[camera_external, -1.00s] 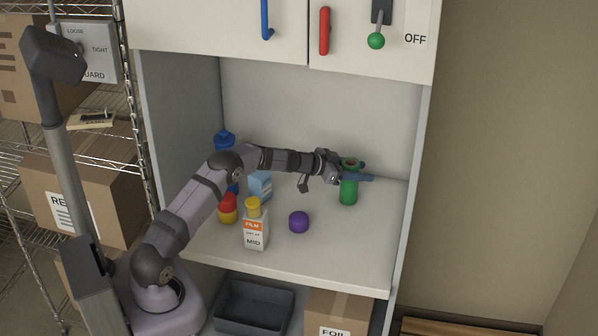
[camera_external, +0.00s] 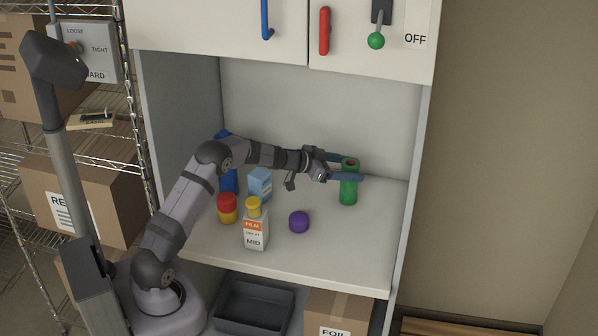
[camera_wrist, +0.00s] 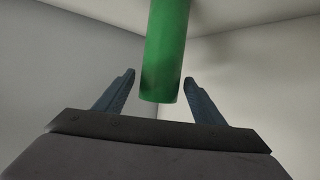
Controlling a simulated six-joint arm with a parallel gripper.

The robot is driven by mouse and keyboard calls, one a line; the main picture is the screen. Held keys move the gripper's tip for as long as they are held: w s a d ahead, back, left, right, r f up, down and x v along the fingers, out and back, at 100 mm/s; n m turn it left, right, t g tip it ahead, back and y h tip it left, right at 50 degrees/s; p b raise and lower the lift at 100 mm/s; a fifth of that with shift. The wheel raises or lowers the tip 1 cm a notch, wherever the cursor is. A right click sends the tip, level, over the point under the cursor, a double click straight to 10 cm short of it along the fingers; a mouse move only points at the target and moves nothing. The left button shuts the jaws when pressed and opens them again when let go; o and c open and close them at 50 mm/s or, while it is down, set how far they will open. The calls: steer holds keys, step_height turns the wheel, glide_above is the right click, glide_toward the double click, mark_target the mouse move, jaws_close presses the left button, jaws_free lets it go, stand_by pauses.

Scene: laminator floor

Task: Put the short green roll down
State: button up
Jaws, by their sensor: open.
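The short green roll (camera_external: 349,189) stands upright on the shelf, toward its back right. My gripper (camera_external: 342,167) is beside the roll's upper part, with its fingers spread and pointing to the right. In the wrist view the green roll (camera_wrist: 165,55) reaches down from the top edge of the picture. There the two blue-grey fingertips of my gripper (camera_wrist: 158,78) lie on either side of it, with a gap on both sides. The gripper is open and holds nothing.
A purple piece (camera_external: 299,222), a white film bottle with yellow cap (camera_external: 256,232), a red and yellow jar (camera_external: 227,209), a light blue carton (camera_external: 260,185) and a blue bottle (camera_external: 228,180) stand left of the roll. The shelf's front right (camera_external: 350,255) is clear.

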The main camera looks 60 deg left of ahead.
steer(key=b+v, duration=0.1)
steer(key=v, duration=0.6)
steer(key=shift+s+r, duration=0.15)
steer(key=shift+s, duration=0.1)
